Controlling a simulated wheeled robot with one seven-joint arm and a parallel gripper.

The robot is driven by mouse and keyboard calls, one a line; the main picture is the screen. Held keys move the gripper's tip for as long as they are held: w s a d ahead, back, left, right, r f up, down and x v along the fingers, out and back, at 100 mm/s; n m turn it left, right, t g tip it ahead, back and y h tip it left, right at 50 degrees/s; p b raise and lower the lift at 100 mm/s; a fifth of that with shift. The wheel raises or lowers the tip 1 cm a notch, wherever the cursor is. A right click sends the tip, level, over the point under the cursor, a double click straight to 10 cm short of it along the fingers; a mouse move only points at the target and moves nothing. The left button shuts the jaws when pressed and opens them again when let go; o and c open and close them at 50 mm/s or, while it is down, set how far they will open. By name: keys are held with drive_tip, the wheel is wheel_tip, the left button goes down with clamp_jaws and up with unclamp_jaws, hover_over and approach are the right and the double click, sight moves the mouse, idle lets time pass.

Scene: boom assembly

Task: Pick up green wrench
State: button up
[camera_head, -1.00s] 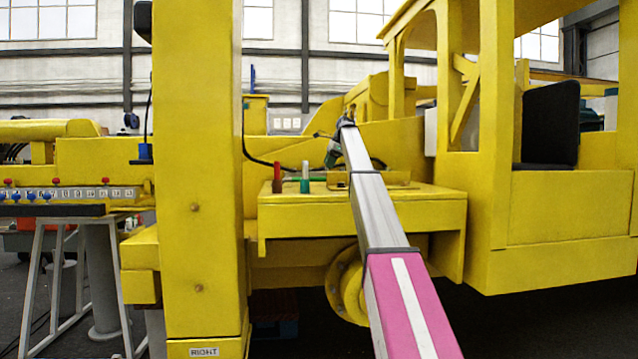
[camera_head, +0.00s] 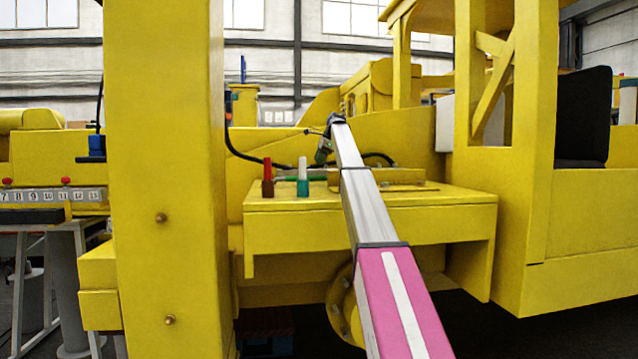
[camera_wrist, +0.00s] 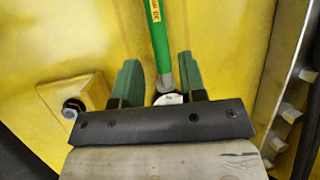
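The green wrench (camera_wrist: 160,35) has a green handle with a yellow label. In the wrist view it runs from the top edge down between my fingers, with a grey metal end near the palm. In the head view a thin green strip (camera_head: 315,178) on the yellow shelf looks like its handle, partly hidden by my arm. My gripper (camera_wrist: 158,65) has two green fingers, spread apart on either side of the wrench, with gaps showing. I cannot tell how far above the wrench they are. The gripper also shows small in the head view (camera_head: 324,150), over the shelf.
A red-topped tool (camera_head: 267,177) and a white-and-teal tool (camera_head: 303,177) stand upright on the yellow shelf (camera_head: 370,212), left of my arm. A thick yellow post (camera_head: 165,180) stands at the left. A bolted plate (camera_wrist: 78,103) is left of my fingers.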

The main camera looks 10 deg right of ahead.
sight(312, 178)
drive_tip(key=x, duration=0.4)
drive_tip(key=shift+a+f, duration=0.1)
drive_tip(key=shift+f, duration=0.2)
drive_tip(key=shift+x, duration=2.65)
drive_tip(key=shift+s+d, duration=0.15)
drive_tip(key=shift+d, duration=0.05)
clamp_jaws()
